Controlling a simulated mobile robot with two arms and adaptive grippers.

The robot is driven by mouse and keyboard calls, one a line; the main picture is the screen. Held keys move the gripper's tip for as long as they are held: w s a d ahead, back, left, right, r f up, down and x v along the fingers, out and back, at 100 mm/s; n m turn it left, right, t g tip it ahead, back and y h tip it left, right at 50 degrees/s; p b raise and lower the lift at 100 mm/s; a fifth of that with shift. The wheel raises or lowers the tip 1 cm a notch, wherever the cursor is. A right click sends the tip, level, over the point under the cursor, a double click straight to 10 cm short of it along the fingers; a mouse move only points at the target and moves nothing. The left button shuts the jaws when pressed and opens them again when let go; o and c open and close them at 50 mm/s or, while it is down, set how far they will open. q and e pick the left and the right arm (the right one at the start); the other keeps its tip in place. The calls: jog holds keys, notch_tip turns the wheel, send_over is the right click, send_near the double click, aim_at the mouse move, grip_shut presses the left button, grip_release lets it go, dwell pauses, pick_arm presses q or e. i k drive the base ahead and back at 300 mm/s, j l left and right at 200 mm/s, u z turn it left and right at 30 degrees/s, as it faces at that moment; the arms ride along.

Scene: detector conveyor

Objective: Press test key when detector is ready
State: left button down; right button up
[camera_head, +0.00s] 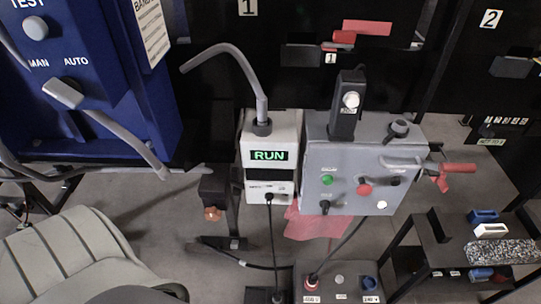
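The test key appears to be the round pale button (36,28) under the word TEST on a blue control box (110,105) at the upper left. Below it is a grey selector lever (63,92) marked MAN and AUTO. The detector may be the white unit (253,180) in the middle, whose small display (269,155) shows RUN in green letters. A bent grey tube rises from its top. Neither of my grippers is in view.
A grey switch box (345,165) with several buttons stands right of the white unit. A black rack (430,255) holding small parts is at the lower right. A grey ribbed surface (65,255) fills the lower left.

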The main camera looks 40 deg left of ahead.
aim_at(36, 28)
jog(key=u, duration=2.15)
